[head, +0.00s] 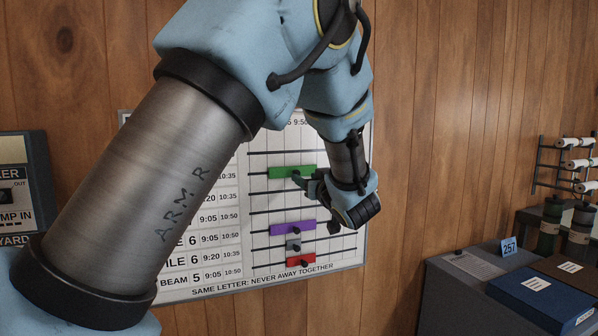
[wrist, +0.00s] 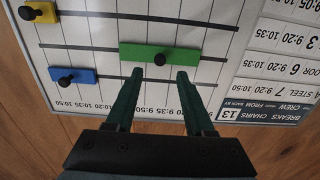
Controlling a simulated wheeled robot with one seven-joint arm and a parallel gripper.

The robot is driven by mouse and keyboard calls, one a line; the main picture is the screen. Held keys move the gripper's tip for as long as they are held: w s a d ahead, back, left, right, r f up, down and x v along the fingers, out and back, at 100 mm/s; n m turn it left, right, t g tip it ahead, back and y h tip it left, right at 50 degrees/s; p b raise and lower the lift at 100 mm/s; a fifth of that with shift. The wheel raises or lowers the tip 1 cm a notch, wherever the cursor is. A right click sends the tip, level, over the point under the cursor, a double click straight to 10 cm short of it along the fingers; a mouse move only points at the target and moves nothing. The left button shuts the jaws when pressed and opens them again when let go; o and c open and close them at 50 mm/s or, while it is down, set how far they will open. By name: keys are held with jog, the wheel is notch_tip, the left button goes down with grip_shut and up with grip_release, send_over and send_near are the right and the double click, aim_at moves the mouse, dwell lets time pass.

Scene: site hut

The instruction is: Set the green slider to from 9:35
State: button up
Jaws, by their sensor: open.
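The green slider (head: 274,172) is a flat bar with a round black knob, on a black rail of the white wall board (head: 346,258). The wrist view shows the board upside down, with the green slider (wrist: 184,54) just beyond the fingertips. My gripper (head: 313,186) is open and empty. In the wrist view my gripper (wrist: 160,74) has one finger on each side of the knob's line, and the knob (wrist: 160,59) sits just past the tips, apparently not gripped. Printed times run along the board's edge; the fingers hide part of them, and I cannot read which mark the bar starts at.
Purple (head: 288,229), grey (head: 294,241) and red (head: 293,263) sliders sit lower on the board. Yellow (wrist: 40,13) and blue (wrist: 70,76) sliders show in the wrist view. A grey cabinet (head: 455,295) with binders stands at the right; my arm hides much of the board's left.

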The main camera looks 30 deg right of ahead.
aim_at(298, 173)
jog(key=w, duration=0.1)
jog(key=w+p, duration=0.1)
jog(key=w, duration=0.3)
jog(key=shift+w+d, duration=0.1)
jog(key=shift+d, duration=0.25)
grip_shut()
dwell(1.1)
